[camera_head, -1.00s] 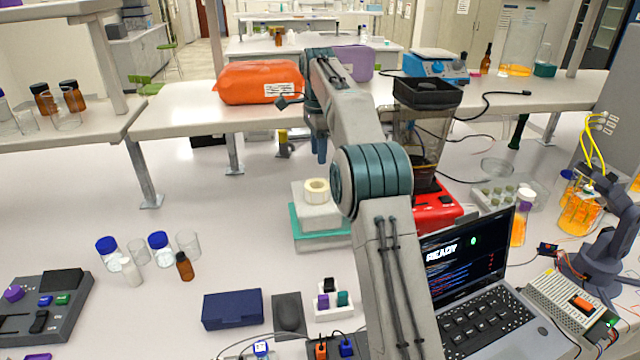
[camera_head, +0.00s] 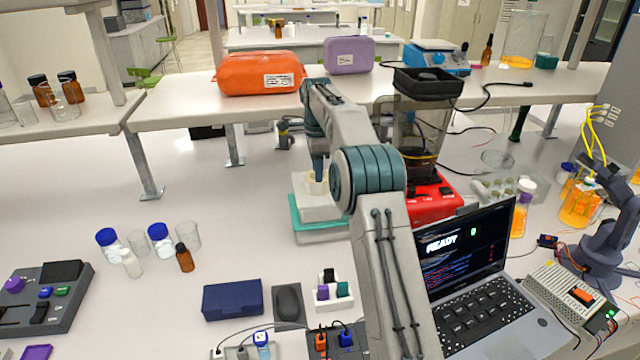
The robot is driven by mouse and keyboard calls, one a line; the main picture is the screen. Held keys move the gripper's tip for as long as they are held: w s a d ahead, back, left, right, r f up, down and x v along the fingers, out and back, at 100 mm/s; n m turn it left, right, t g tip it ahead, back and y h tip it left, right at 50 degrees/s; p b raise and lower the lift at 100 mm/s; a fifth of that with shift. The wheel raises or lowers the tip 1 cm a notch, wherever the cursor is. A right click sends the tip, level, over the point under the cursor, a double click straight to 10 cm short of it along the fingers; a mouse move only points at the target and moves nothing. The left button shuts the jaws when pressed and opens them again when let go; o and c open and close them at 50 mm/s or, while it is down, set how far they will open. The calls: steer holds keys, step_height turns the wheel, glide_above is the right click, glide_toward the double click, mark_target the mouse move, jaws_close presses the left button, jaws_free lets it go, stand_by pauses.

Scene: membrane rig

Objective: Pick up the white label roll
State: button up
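The white label roll (camera_head: 311,186) sits on top of a stack of pale grey boxes (camera_head: 310,210) with a teal layer, left of my arm's elbow. My gripper (camera_head: 318,172) points down at the roll from above, its lower end at or within the roll's top. The fingertips are too small and hidden to show whether they are open or shut. The roll's right side is partly covered by my arm.
A red device with a dark hopper (camera_head: 428,110) stands close right of my arm. A laptop (camera_head: 470,270) lies at front right. Bottles and glass jars (camera_head: 160,240) stand at left. An orange bag (camera_head: 260,73) and a purple case (camera_head: 349,55) lie on the rear bench. The table left of the stack is clear.

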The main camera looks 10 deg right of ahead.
mark_target(318, 184)
steer(key=shift+s+f+p, duration=0.15)
steer(key=shift+f+p, duration=0.5)
steer(key=shift+f, duration=2)
jaws_close()
